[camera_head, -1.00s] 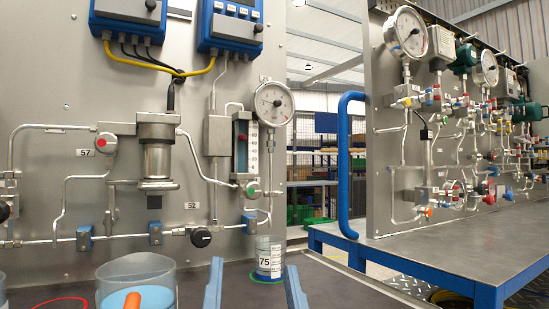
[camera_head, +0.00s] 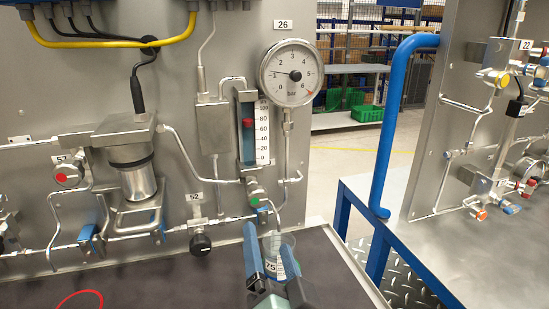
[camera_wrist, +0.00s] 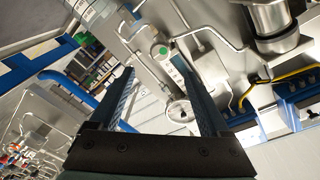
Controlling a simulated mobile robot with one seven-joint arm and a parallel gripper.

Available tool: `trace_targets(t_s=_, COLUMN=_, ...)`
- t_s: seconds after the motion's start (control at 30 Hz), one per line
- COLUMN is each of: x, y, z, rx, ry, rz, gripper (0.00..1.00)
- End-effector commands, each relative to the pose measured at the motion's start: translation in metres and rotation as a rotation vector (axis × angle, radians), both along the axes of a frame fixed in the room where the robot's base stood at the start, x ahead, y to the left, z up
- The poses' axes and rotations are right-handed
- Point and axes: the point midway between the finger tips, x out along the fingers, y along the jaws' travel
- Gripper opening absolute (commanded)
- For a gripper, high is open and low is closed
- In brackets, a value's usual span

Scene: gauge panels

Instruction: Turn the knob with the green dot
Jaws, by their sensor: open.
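The knob with the green dot (camera_head: 256,194) is on the left panel, below the level gauge and at the pipe junction. It also shows in the wrist view (camera_wrist: 161,51), ahead between the fingers. My gripper (camera_head: 266,236) is open and empty, in front of and below the knob in the head view and apart from it. In the wrist view my gripper (camera_wrist: 156,68) has its two fingers spread wide. A knob with a red dot (camera_head: 66,176) is farther left on the same panel. A black knob (camera_head: 200,244) is lower left of the green-dot knob.
A clear beaker marked 75 (camera_head: 286,242) stands behind my gripper, partly hidden by it. A round pressure gauge (camera_head: 291,73) and a level gauge (camera_head: 251,130) are above the knob. Thin pipes run around it. A blue rail (camera_head: 398,110) and a second panel (camera_head: 470,110) are to the right.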

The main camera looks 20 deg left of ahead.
Motion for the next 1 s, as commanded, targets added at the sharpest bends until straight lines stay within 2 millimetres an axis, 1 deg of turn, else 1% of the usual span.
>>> trace_targets(t_s=0.03, x=-0.001, y=0.001, z=0.003, rx=0.005, ry=0.011, rz=0.006, gripper=0.8)
trace_targets(t_s=0.13, x=0.002, y=0.004, z=0.001, rx=0.01, ry=0.019, rz=0.01, gripper=0.8)
trace_targets(t_s=0.23, x=0.01, y=0.008, z=0.0, rx=0.011, ry=0.02, rz=0.011, gripper=0.8)
trace_targets(t_s=0.37, x=0.029, y=0.019, z=0.001, rx=0.011, ry=0.018, rz=0.012, gripper=0.8)
trace_targets(t_s=0.5, x=0.054, y=0.032, z=0.002, rx=0.009, ry=0.016, rz=0.011, gripper=0.8)
trace_targets(t_s=0.7, x=0.086, y=0.049, z=0.001, rx=0.009, ry=0.017, rz=0.009, gripper=0.8)
trace_targets(t_s=0.83, x=0.1, y=0.057, z=0.001, rx=0.009, ry=0.016, rz=0.01, gripper=0.8)
trace_targets(t_s=1.0, x=0.111, y=0.062, z=0.001, rx=0.009, ry=0.016, rz=0.008, gripper=0.8)
